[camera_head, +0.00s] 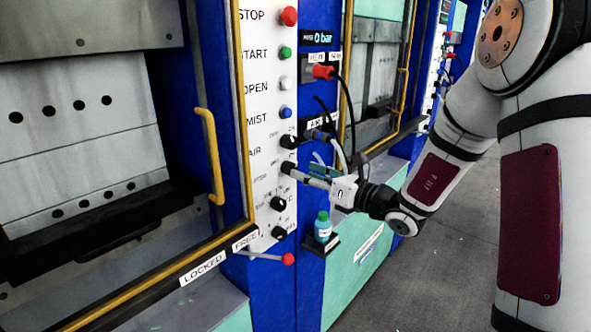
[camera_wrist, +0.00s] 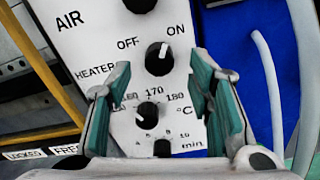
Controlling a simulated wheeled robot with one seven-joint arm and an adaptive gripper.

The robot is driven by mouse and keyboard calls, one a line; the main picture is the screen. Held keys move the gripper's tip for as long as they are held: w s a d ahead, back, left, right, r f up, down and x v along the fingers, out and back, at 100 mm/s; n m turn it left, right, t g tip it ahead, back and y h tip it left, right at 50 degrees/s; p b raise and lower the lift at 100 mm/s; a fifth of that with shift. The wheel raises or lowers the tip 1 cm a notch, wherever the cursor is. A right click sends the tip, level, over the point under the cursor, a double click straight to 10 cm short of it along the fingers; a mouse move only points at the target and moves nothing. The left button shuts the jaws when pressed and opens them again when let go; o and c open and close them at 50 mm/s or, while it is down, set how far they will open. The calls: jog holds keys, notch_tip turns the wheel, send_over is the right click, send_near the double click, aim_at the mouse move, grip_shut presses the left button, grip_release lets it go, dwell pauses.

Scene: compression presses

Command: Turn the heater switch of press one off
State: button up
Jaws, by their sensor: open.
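The heater switch (camera_wrist: 158,60) is a round black knob on the white panel of the near press, between the AIR knob and the temperature knob. Its white mark points up and to the right, toward ON; OFF is printed at its upper left. My gripper (camera_wrist: 160,82) is open and empty. In the wrist view its two teal-padded fingers spread to the left and right just below the switch. Contact cannot be told.
The temperature knob (camera_wrist: 148,115) lies between the fingers, with a timer knob (camera_wrist: 163,148) below. The AIR knob (camera_head: 288,142) is above. Hoses (camera_head: 347,100), a small bottle (camera_head: 322,226) and a red-tipped lever (camera_head: 287,259) are nearby. A yellow door handle (camera_head: 213,158) stands left.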

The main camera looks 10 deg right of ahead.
aim_at(290, 169)
jog(key=x, duration=0.4)
jog(key=shift+w+a, duration=0.15)
grip_shut()
